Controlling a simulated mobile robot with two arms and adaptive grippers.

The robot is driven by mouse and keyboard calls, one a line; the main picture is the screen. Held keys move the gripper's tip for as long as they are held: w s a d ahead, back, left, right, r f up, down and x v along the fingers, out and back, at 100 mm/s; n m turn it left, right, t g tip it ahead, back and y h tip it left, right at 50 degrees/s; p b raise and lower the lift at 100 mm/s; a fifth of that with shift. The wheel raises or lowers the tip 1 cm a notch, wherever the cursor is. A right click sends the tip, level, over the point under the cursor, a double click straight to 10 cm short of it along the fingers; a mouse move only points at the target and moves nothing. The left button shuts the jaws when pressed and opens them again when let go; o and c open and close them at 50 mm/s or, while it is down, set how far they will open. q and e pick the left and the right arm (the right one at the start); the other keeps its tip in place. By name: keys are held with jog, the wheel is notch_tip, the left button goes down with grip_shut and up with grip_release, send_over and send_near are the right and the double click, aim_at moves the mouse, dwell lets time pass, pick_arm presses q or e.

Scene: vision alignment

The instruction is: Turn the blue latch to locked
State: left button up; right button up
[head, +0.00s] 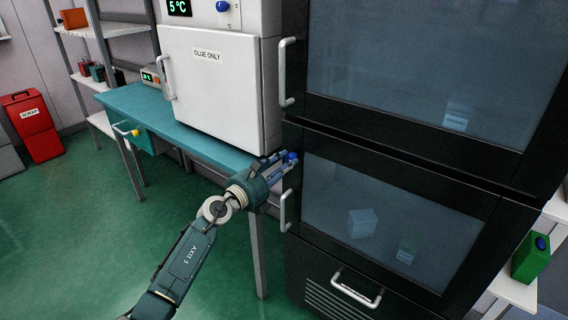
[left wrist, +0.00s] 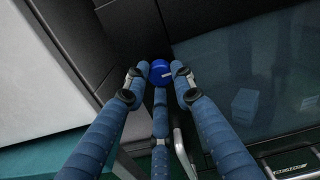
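The blue latch (head: 291,157) is a round knob on the black cabinet's front frame, at the left edge between its upper and lower glass doors. In the left wrist view the latch (left wrist: 160,72) shows a small white mark on its right side. My left gripper (head: 281,161) is at the latch. In the left wrist view its three fingers (left wrist: 160,78) bend in around the knob from left, right and below, their tips against it. The latch's base is hidden behind the fingers. My right gripper is not in view.
The black cabinet's lower door handle (head: 285,210) is just below my left gripper. A white "GLUE ONLY" unit (head: 212,85) with another blue knob (head: 222,6) stands on the teal bench (head: 140,102). A green box (head: 530,260) is at right.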

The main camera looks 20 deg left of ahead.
pick_arm(q)
grip_shut()
jog(key=shift+r, duration=0.1)
jog(key=shift+r+n+p, duration=0.1)
jog(key=shift+n+p, duration=1.55)
jog(key=shift+n, duration=0.25)
jog(key=n+p, duration=0.2)
jog(key=n, duration=0.1)
jog(key=shift+a+n, duration=0.1)
jog(key=shift+n, duration=0.2)
jog(key=n+p, duration=0.2)
jog(key=n, duration=0.3)
jog(key=shift+w+n+p, duration=0.1)
jog(key=shift+n+p, duration=1)
jog(key=shift+n, duration=1.6)
